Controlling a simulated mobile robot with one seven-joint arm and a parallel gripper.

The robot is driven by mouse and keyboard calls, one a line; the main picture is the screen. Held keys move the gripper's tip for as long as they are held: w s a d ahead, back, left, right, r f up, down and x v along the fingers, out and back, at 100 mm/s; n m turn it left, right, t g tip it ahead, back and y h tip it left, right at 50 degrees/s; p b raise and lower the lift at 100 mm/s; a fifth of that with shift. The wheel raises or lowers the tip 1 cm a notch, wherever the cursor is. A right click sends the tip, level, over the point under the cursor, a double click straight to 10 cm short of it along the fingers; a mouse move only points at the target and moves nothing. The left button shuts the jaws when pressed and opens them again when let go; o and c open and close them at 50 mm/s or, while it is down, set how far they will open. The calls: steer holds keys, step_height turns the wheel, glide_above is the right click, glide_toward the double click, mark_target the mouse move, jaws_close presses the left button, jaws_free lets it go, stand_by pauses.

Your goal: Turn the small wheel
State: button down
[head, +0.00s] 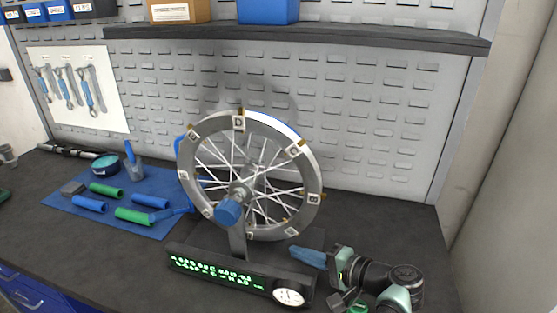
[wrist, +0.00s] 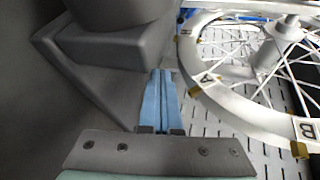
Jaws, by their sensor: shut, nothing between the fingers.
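The small wheel (head: 246,175) is a silver spoked wheel with lettered tags around its rim, mounted upright on a dark stand on the bench. Its hub carries a blue knob (head: 229,211).
A black display base (head: 215,268) with green characters and a round dial (head: 288,297) stands in front of the wheel. A blue mat (head: 125,195) with green and blue grips lies at the left. A pegboard wall and a shelf (head: 300,38) are behind.

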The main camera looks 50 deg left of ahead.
steer(key=v, duration=0.8)
steer(key=shift+d+r, duration=0.15)
steer(key=shift+d, duration=0.2)
